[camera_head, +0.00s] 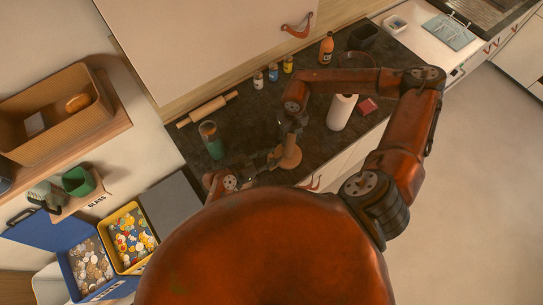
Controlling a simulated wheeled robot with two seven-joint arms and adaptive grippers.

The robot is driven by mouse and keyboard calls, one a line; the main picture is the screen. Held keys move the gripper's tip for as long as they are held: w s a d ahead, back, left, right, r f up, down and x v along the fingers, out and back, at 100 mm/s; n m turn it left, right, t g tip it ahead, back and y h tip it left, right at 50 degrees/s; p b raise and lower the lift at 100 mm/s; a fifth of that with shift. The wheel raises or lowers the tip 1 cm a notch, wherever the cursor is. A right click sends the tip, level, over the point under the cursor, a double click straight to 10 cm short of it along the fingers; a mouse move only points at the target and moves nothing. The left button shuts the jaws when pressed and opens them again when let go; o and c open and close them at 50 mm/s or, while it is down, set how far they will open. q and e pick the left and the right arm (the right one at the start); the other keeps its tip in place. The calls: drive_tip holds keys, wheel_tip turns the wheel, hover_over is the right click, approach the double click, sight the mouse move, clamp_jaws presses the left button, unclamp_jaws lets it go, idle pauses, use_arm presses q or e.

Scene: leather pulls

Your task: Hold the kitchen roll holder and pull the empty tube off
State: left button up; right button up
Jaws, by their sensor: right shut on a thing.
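The kitchen roll holder (287,159) stands on the dark counter near its front edge, its round wooden base showing. A brown upright piece, which looks like the empty tube (291,142), rises from it. My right gripper (291,127) reaches down from above and is shut on the top of the tube; the arm link hides part of this grip. My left gripper (269,160) comes in low from the left, with its dark fingers beside the holder's base. Whether its fingers close on the holder is too small to tell.
A white paper roll (342,110), a red block (368,106) and an orange bottle (326,48) stand to the right. A green-and-brown jar (211,140) and a rolling pin (208,109) are at left. Small jars (273,72) line the back. Sorting bins (131,237) stand at lower left.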

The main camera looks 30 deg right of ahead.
use_arm(q)
clamp_jaws()
idle(1.2)
use_arm(e)
drive_tip(key=shift+r, duration=0.1)
wheel_tip(320, 180, up, 16)
drive_tip(key=shift+r, duration=0.15)
idle(1.1)
use_arm(q)
drive_tip(key=shift+o, duration=1.4)
unclamp_jaws()
